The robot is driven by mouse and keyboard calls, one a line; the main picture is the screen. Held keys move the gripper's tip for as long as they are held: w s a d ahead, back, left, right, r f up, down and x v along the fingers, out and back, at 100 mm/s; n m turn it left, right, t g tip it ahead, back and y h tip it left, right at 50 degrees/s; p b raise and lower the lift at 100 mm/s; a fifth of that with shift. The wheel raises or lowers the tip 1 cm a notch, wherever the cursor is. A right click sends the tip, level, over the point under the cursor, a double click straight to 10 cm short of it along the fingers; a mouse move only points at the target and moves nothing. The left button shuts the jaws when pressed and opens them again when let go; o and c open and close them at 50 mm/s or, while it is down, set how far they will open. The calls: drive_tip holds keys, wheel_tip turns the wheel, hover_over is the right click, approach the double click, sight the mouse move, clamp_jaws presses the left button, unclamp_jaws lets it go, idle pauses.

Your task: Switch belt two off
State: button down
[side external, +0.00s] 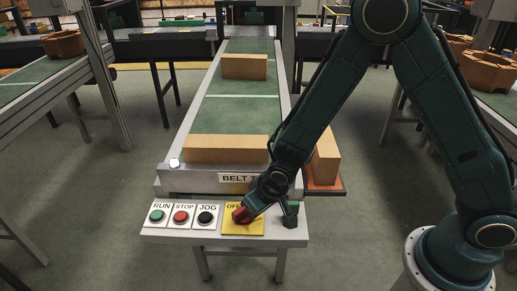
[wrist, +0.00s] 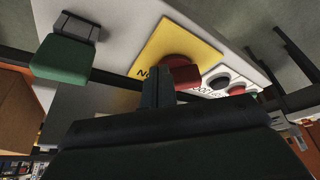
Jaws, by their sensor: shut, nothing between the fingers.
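The red switch knob (side external: 240,215) sits on a yellow plate (side external: 229,228) at the right part of belt two's control panel. The plate's upper label starts with "OF"; the rest is hidden. My gripper (side external: 254,204) is low over the plate, right beside the knob, and partly covers it. In the wrist view the shut fingertips (wrist: 158,86) are close against the side of the red knob (wrist: 182,73); I cannot tell whether they touch. The yellow plate (wrist: 178,40) shows part of a label there. The fingers hold nothing.
Green RUN (side external: 157,215), red STOP (side external: 181,217) and black JOG (side external: 205,218) buttons lie left of the plate.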

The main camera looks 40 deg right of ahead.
drive_tip(key=shift+w, duration=0.25)
drive_tip(key=shift+w+d+n+y, duration=0.15)
drive_tip(key=shift+n+y, duration=0.15)
drive_tip(key=shift+n, duration=0.5)
drive_tip(key=shift+d+n+y, duration=0.1)
drive_tip(key=shift+n+y, duration=0.2)
drive_tip(key=shift+n, duration=0.5)
drive_tip(key=shift+w+d, duration=0.15)
drive_tip(key=shift+d, duration=0.05)
idle(0.6)
drive_tip(key=shift+w+d, duration=0.15)
drive_tip(key=shift+w, duration=0.1)
drive_tip(key=shift+w+d, duration=0.4)
drive_tip(key=shift+w, duration=0.45)
idle(0.3)
drive_tip(key=shift+s+d, duration=0.1)
idle(0.4)
